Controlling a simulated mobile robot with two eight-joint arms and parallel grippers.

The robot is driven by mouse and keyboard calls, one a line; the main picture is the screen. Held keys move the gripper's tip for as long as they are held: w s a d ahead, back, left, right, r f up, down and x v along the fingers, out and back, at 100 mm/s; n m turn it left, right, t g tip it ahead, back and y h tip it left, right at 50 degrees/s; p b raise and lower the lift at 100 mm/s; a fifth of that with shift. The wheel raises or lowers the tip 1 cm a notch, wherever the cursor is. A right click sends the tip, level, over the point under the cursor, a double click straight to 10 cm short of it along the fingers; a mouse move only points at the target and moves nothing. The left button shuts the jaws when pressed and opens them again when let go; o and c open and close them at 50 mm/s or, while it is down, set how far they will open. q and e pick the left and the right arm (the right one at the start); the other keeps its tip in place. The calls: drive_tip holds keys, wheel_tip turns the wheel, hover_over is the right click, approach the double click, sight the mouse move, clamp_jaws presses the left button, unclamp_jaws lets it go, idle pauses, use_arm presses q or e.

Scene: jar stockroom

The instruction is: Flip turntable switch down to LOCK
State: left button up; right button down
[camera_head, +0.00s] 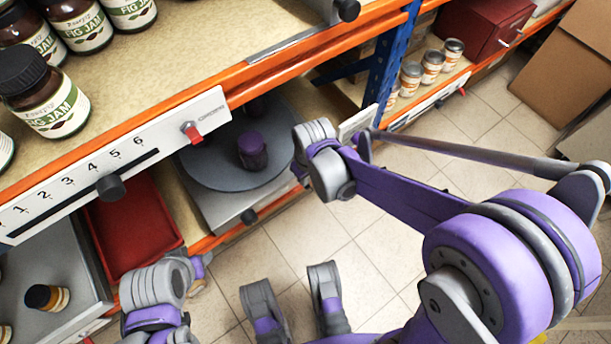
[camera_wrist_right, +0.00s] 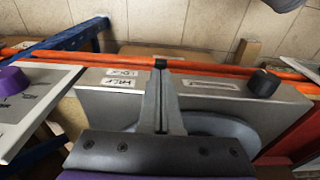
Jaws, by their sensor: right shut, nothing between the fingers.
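The turntable (camera_head: 205,168) is a grey disc on a light grey base (camera_head: 222,207) in the lower shelf bay, with a dark purple jar (camera_head: 252,150) on it. A black knob (camera_head: 249,216) is on the base's front; the wrist view shows it too (camera_wrist_right: 263,84). In that view, small labels (camera_wrist_right: 121,78) sit left of my fingers, too blurred to read surely. My right gripper (camera_wrist_right: 161,68) is shut and empty, its tips at the base's front edge. In the head view my wrist mostly hides the gripper (camera_head: 298,173). The switch cannot be made out beside the fingers.
Above is a white panel (camera_head: 70,192) with numbers, a black slider knob (camera_head: 110,187) and a red toggle (camera_head: 193,132). Orange shelf beams and a blue post (camera_head: 388,62) border the bay. A red tray (camera_head: 128,225) stands left. The tiled floor is open in front.

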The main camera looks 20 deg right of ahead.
drive_tip(key=shift+s+d+f+t, duration=0.15)
drive_tip(key=shift+s+t, duration=0.15)
drive_tip(key=shift+t, duration=0.3)
drive_tip(key=shift+s+d+f+t+y, duration=0.1)
drive_tip(key=shift+s+f+t+y, duration=0.25)
drive_tip(key=shift+t+y, duration=0.25)
drive_tip(key=shift+s+d+f+t+b, duration=0.15)
drive_tip(key=shift+f+t+b, duration=0.1)
drive_tip(key=shift+t, duration=0.2)
drive_tip(key=shift+s+a+f+t+b, duration=0.1)
drive_tip(key=shift+s+t+b, duration=0.1)
drive_tip(key=shift+t, duration=0.25)
drive_tip(key=shift+d+f, duration=0.1)
drive_tip(key=shift+f, duration=0.05)
drive_tip(key=shift+w+a+r, duration=0.25)
drive_tip(key=shift+w+r, duration=0.15)
drive_tip(key=shift+w, duration=0.25)
drive_tip(key=shift+r, duration=0.1)
